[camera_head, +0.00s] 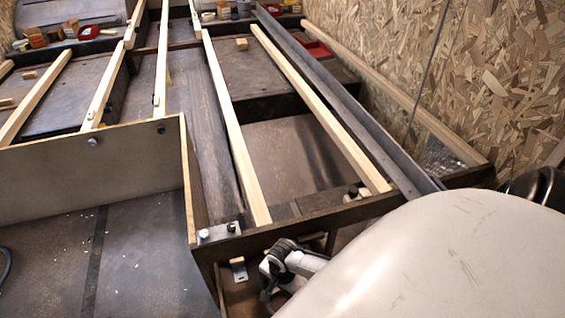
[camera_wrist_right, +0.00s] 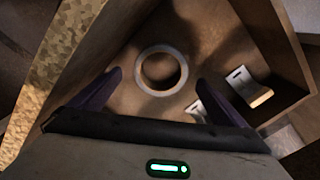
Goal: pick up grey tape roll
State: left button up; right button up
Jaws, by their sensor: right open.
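The grey tape roll (camera_wrist_right: 161,91) lies flat on the brown floor of a wooden compartment in the right wrist view. Its round hole faces the camera. My right gripper (camera_wrist_right: 159,80) is open, with its two dark purple fingers apart on the left and right of the roll in the picture. The fingers look empty, and I cannot tell how high they are above the roll. In the head view my pale right arm covers the lower right, and I cannot make out the roll there. My left gripper is not in view.
Metal brackets (camera_wrist_right: 250,86) lie right of the roll inside the compartment walls (camera_wrist_right: 275,45). In the head view, a wooden frame (camera_head: 300,223) with long pale slats (camera_head: 236,140) runs away from me. A chipboard wall (camera_head: 490,80) stands at the right.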

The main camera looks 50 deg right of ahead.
notch_tip(320, 180, down, 5)
jog(key=b, duration=0.3)
jog(key=shift+d+r, duration=0.1)
jog(key=shift+r, duration=0.1)
jog(key=shift+w+f+b, duration=0.1)
jog(key=shift+f+b, duration=0.2)
jog(key=shift+b, duration=0.15)
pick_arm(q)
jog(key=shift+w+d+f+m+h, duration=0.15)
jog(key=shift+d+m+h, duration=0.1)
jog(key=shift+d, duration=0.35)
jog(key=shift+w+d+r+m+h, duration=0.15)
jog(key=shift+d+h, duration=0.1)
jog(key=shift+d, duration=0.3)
pick_arm(e)
jog(key=c, duration=1.2)
